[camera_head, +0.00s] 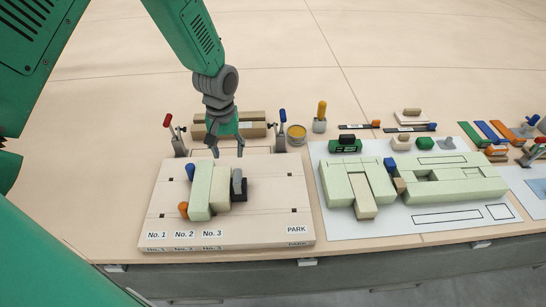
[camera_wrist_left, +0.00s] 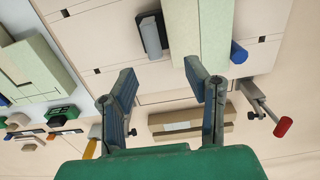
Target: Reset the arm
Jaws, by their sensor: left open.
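My left gripper (camera_head: 228,145) hangs over the back edge of the white board (camera_head: 270,205) marked No. 1, No. 2, No. 3 and PARK. In the left wrist view the left gripper (camera_wrist_left: 165,92) has its two fingers well apart with nothing between them. My green left arm (camera_head: 190,35) comes down from the top in the head view. In front of the gripper, pale green blocks (camera_head: 207,190) stand on the board, with a dark grey block (camera_head: 238,185) at their right and blue and orange cylinders at their left. My right gripper is not in view.
A yellow cup (camera_head: 297,134) stands to the right. A white sheet (camera_head: 350,228) with pale green blocks lies further right. The floor behind the bench is clear.

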